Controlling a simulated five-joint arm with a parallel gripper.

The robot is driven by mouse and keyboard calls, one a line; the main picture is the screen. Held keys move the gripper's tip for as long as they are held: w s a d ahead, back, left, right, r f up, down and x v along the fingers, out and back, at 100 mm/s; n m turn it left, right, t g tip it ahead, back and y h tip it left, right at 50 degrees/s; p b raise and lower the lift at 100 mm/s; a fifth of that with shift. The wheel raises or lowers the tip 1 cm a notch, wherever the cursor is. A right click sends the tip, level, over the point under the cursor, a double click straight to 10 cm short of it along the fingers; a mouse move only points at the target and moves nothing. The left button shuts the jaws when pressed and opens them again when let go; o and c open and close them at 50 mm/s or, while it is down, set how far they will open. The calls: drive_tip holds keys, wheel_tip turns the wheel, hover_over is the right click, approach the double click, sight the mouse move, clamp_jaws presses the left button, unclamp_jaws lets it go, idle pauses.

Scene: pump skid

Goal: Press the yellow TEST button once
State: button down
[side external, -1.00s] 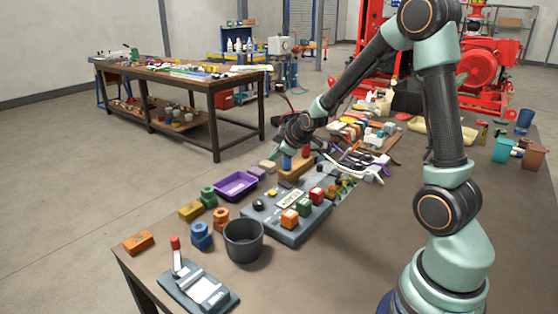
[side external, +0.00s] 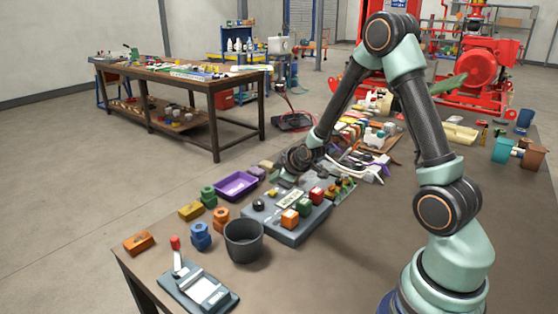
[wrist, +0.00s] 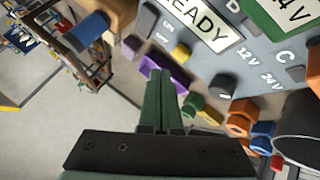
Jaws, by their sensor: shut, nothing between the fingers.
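A grey panel (side external: 300,232) with a READY label lies on the table and fills the upper right of the wrist view. My gripper (wrist: 161,76) is shut and empty. In the wrist view its green fingertips appear just below and left of the yellow button; I cannot tell whether they touch it.
A black knob (wrist: 222,85) sits near the 12V and 24V marks. A purple tray (side external: 236,186), blue nuts (side external: 201,237), orange nuts (side external: 220,218) and a dark bucket (side external: 243,240) stand left of the panel. The table's right side is mostly clear.

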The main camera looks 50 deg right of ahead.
sight(276, 197)
drive_tip(key=shift+f, duration=0.7)
drive_tip(key=shift+f, duration=0.1)
idle(1.5)
drive_tip(key=shift+f, duration=0.3)
drive_tip(key=shift+f, duration=0.45)
idle(0.7)
drive_tip(key=shift+r, duration=0.1)
idle(0.3)
drive_tip(key=shift+r, duration=0.75)
drive_tip(key=shift+r, duration=0.1)
wheel_tip(276, 197, up, 5)
drive_tip(key=shift+f, duration=0.1)
